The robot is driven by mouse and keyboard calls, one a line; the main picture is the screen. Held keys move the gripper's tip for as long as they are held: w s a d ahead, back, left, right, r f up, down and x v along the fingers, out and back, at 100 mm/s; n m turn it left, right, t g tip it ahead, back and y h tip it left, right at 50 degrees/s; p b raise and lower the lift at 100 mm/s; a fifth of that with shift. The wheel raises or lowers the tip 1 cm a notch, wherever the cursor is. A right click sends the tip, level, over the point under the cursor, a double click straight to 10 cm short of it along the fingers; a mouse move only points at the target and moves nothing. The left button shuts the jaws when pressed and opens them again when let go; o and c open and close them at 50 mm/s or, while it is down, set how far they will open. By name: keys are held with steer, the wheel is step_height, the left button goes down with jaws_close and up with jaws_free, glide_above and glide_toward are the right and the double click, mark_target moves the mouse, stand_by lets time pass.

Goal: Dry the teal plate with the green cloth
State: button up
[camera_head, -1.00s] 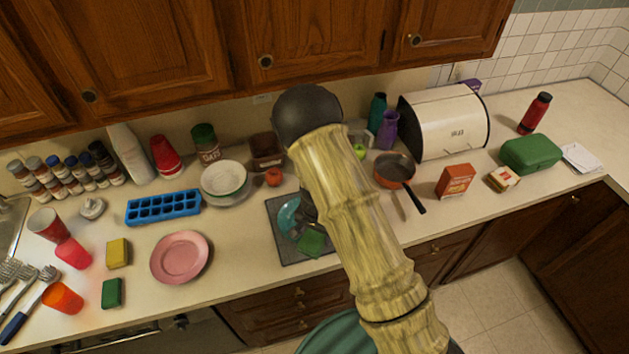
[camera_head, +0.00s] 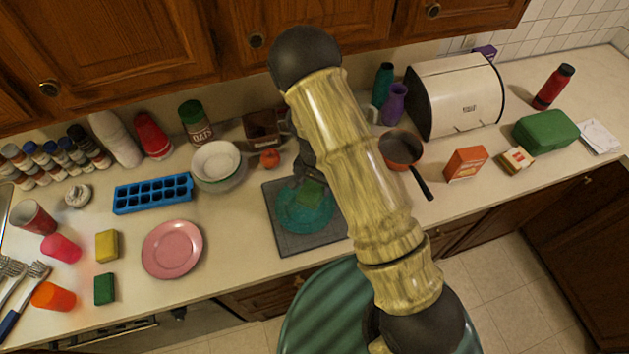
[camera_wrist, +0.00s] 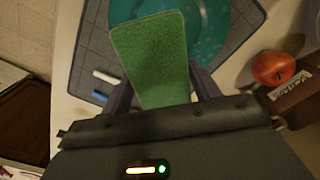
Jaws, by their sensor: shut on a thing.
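The teal plate (camera_head: 296,216) lies on a dark grey mat (camera_head: 290,243) on the counter, left of my arm. Light specks show on its surface in the wrist view (camera_wrist: 209,25). My gripper (camera_wrist: 161,88) is shut on the green cloth (camera_wrist: 152,52), a flat rectangle reaching out between the fingers over the plate. In the head view the cloth (camera_head: 312,193) is over the plate's back right part, below my gripper (camera_head: 304,176). I cannot tell whether it touches the plate. The cloth hides part of the plate.
A pink plate (camera_head: 172,249) lies left. A pan (camera_head: 401,149) and red box (camera_head: 466,163) stand right. Bare counter separates the pink plate and mat.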

mark_target(314, 193)
steer(key=shift+f, duration=0.1)
step_height(314, 193, down, 5)
steer(key=b, duration=0.4)
steer(key=shift+w, duration=0.15)
steer(key=shift+d+f+b, duration=0.1)
steer(key=shift+f+b, duration=0.3)
steer(key=shift+s, duration=0.2)
steer(key=shift+f, duration=0.25)
